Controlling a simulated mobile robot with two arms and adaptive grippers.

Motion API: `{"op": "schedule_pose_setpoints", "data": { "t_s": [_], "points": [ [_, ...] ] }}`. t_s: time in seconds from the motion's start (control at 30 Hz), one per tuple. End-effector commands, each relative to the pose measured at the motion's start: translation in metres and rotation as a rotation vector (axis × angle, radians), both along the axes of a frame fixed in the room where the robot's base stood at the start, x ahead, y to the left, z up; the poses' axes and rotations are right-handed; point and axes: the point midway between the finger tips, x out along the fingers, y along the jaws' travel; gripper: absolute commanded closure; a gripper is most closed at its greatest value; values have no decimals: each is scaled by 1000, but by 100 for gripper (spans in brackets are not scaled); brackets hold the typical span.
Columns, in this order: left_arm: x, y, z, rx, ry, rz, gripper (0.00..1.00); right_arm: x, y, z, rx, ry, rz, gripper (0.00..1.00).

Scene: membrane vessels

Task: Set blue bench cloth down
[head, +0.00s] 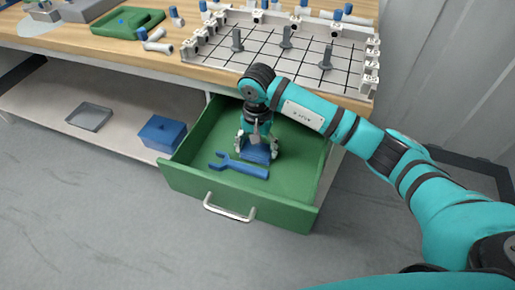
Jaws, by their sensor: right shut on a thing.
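The blue bench cloth (257,155) shows as a small blue patch inside the open green drawer (240,212). My right gripper (256,147) reaches down into the drawer and is shut on the cloth. The cloth is low, at or near the drawer floor; I cannot tell whether it touches it. The gripper and wrist hide its upper part. My left gripper is not in view.
A blue wrench (238,166) lies in the drawer just in front of the cloth. A blue box (163,134) and a grey tray (90,117) are on the lower shelf. A gridded white frame (285,48) with grey posts stands on the bench above.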

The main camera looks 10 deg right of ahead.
Motion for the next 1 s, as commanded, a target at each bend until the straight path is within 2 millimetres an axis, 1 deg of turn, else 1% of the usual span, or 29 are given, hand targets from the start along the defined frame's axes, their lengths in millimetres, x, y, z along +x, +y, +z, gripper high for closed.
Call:
{"op": "schedule_pose_setpoints", "data": {
  "t_s": [0.03,0.1,0.43,0.47,0.63,1.0],
  "points": [
    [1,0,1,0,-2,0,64,-1,0,-8,-1,3,-1,49],
    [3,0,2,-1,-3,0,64,0,0,-12,0,0,0,49],
    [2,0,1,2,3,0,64,0,0,-13,-1,-1,1,49],
    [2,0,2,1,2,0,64,0,0,-13,-1,-1,1,22],
    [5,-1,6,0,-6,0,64,0,0,-12,-1,-1,1,0],
    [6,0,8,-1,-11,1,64,0,0,-10,0,0,1,0]
  ]
}}
